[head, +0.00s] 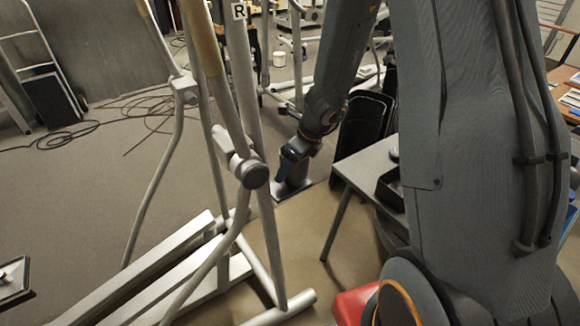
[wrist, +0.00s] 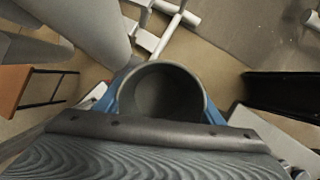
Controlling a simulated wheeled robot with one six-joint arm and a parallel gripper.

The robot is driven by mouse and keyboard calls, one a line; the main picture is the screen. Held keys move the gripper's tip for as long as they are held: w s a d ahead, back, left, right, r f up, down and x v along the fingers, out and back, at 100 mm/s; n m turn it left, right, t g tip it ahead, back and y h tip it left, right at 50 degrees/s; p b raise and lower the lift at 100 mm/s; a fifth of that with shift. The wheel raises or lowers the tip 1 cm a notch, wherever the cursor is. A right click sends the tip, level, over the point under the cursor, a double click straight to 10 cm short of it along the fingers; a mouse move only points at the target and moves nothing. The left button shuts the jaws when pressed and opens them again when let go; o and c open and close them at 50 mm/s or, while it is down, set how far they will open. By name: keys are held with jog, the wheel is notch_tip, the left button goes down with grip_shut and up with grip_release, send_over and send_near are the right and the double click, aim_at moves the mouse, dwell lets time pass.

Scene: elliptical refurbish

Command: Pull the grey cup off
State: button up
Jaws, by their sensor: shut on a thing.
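The grey cup (wrist: 160,92) is a round, hollow cylinder in the middle of the wrist view, its open mouth facing the camera. My gripper (head: 287,168) is shut on it, with a blue finger on each side of the cup in the wrist view. In the head view my gripper points down, just right of the elliptical's upright frame (head: 270,240). I cannot make out the cup clearly there. Whether the cup still touches anything at its far end is hidden.
A dark round pivot cap (head: 257,174) sits on the frame, left of my gripper. A grey table (head: 368,165) with a black tray stands to the right. Cables (head: 150,108) lie on the floor at the back left. Open floor lies left of the elliptical.

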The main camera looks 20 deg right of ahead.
jog(key=shift+r+p, duration=3.65)
jog(key=shift+p, duration=0.4)
